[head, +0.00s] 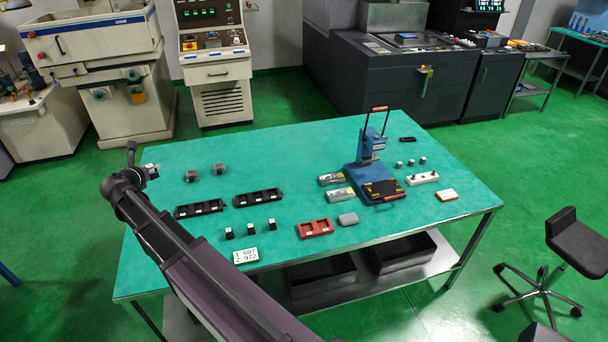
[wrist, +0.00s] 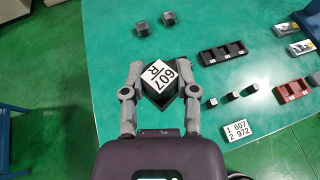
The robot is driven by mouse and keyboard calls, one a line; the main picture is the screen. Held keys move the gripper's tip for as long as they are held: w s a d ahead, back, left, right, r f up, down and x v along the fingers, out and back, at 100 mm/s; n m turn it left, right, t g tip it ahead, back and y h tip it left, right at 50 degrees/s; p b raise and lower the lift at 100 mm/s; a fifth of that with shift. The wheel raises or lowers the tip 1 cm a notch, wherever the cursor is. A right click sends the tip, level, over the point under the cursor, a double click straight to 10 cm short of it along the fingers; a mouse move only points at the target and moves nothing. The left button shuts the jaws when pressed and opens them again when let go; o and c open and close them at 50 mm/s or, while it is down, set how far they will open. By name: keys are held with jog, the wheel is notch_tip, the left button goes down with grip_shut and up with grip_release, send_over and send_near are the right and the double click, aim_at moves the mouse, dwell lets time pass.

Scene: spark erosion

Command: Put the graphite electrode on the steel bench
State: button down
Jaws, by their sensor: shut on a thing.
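A finger is on each side of the block. In the head view my gripper (head: 146,172) is at the table's left end, and the electrode (head: 153,171) shows small, partly hidden by the gripper. The green-topped table (head: 330,257) has steel legs and a lower shelf; it fits the steel bench best. I cannot tell whether the block touches the table top.
Two small dark blocks (head: 205,172) lie at the back left. Black trays (head: 199,209), several small white-topped blocks (head: 250,228) and a number card (head: 245,256) are on the table's left half. A blue press (head: 369,150) stands right of centre. Green table top is bare between the rows.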

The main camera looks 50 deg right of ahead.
jog(key=s+d+f+m+g+h+b, duration=0.1)
jog(key=s+d+f+g+b, duration=0.1)
jog(key=s+f+b, duration=0.4)
jog(key=s+d+f+m+g+h+b, duration=0.1)
jog(key=s+f+b, duration=0.5)
jog(key=f+b, duration=0.9)
jog(key=s+d+f+m+g+h+b, duration=0.1)
jog(key=s+d+f+b, duration=0.4)
jog(key=f+b, duration=0.5)
jog(key=shift+s+f+m+g, duration=0.2)
jog(key=shift+s+m+g, duration=0.2)
jog(key=shift+s+m, duration=0.2)
jog(key=shift+s+f+m+g, duration=0.15)
jog(key=shift+s+m+g, duration=0.3)
jog(key=shift+m, duration=0.15)
jog(key=shift+s+d+f+b, duration=0.2)
jog(key=shift+s+f+b, duration=0.35)
jog(key=shift+b, duration=0.25)
jog(key=shift+w, duration=0.1)
jog(key=w, duration=0.5)
jog(key=w+f+b, duration=0.1)
jog(key=w, duration=1)
jog(key=shift+d+f, duration=0.2)
jog(key=shift+d, duration=0.2)
jog(key=shift+f+b, duration=0.1)
jog(key=shift+b, duration=0.2)
jog(key=shift+f+b, duration=1.7)
jog(key=shift+f, duration=0.15)
